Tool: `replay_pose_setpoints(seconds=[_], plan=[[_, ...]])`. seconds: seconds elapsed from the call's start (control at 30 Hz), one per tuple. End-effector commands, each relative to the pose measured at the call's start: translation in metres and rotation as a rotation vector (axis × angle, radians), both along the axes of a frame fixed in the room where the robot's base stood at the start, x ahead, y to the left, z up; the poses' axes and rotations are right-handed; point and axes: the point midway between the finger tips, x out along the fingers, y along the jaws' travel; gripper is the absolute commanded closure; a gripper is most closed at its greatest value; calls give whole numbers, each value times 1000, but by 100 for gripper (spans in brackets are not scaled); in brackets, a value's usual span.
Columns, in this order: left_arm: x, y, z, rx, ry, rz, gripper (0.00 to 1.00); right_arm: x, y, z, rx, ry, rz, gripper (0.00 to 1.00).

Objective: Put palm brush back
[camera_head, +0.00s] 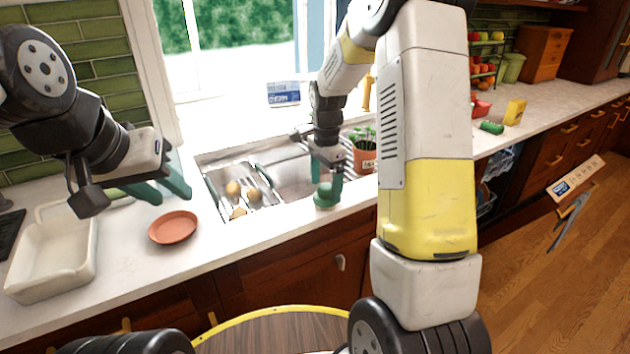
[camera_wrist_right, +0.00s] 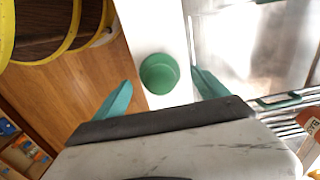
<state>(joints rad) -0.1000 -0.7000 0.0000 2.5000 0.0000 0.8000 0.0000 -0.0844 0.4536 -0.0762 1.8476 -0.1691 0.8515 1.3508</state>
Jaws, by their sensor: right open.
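The palm brush, a round green knob (camera_head: 326,196), sits on the white counter strip at the sink's front edge. In the right wrist view its round green top (camera_wrist_right: 159,73) shows between the two teal fingers. My right gripper (camera_head: 327,176) is open and points down right at the brush, with a finger to either side and visible gaps to both in the wrist view. Whether the fingers reach down beside it is unclear. The brush's underside is hidden. My left gripper (camera_head: 163,188) is open and empty above the counter left of the sink.
The sink (camera_head: 285,176) holds several brownish round items in its left basin. A potted plant (camera_head: 363,150) stands on a rack at right. A terracotta plate (camera_head: 173,227) and a cream tray (camera_head: 20,262) lie at left.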

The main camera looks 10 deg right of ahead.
Motion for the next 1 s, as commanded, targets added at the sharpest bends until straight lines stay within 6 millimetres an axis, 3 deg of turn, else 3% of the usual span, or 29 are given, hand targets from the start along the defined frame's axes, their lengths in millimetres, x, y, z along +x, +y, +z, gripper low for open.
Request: replay_pose_setpoints(seconds=[0.3,0.63,0.77,1.0], plan=[[0,0,0,0,0,0,64,1,0,70,0,-4,0,16],[0,0,0,0,0,0,64,-6,0,107,9,-18,33,16],[0,0,0,0,0,0,64,-33,1,135,34,-84,171,16],[0,0,0,0,0,0,64,-122,7,186,36,-301,611,16]])
